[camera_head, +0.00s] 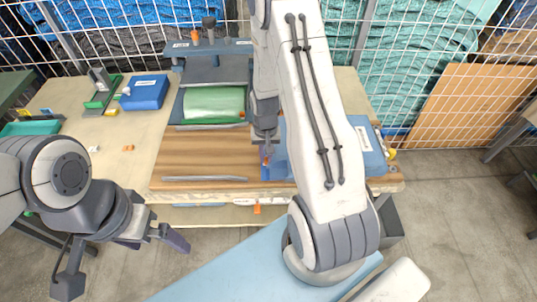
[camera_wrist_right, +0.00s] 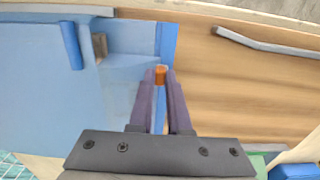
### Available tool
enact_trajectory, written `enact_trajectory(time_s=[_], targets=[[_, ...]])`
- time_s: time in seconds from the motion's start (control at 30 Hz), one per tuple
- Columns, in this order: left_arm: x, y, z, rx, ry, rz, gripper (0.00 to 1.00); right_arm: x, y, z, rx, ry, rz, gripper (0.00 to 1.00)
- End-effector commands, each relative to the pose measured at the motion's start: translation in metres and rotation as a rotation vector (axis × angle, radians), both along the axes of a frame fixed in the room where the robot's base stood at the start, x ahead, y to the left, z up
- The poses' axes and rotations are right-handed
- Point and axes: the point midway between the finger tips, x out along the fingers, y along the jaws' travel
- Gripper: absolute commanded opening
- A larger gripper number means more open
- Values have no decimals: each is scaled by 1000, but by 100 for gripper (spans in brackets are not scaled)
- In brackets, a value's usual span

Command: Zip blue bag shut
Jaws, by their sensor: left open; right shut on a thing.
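The blue bag (camera_wrist_right: 40,95) lies flat on the wooden board, on the left of the right wrist view. In the head view, my right arm covers much of it, and part of the bag (camera_head: 372,150) shows right of the arm. A small orange pull (camera_wrist_right: 160,75) sits at the bag's edge beside the bare wood. My right gripper (camera_wrist_right: 160,82) is shut on this orange pull, fingers pointing at the edge. In the head view, my right gripper (camera_head: 267,145) is over the bag's left edge. My left gripper (camera_head: 122,262) is open and empty, low at left, away from the bag.
A green mat (camera_head: 213,102) lies behind the wooden board (camera_head: 200,155). A grey bar (camera_head: 204,179) lies near the board's front edge. A blue box (camera_head: 146,92) stands at the left on the table. A wire mesh fence (camera_head: 410,60) closes off the back.

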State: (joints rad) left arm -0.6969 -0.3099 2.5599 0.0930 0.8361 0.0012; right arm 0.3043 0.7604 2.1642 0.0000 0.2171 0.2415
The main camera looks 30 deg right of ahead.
Motion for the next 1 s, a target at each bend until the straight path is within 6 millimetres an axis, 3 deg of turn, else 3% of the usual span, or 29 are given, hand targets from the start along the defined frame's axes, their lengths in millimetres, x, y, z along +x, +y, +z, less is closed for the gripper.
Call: enact_trajectory(time_s=[0.03,0.07,0.1,0.13,0.57,1.0], targets=[[0,0,0,0,0,0,100,0,0,0,0,0,1,0],[0,0,0,0,0,0,100,0,0,0,0,0,1,23],[0,0,0,0,0,0,100,0,0,0,0,0,0,39],[0,0,0,0,0,0,100,0,0,0,0,0,0,48],[0,0,-2,0,0,0,100,0,-3,7,0,-2,-4,48],[0,0,-13,0,0,-1,100,0,-3,82,-2,-5,-3,48]])
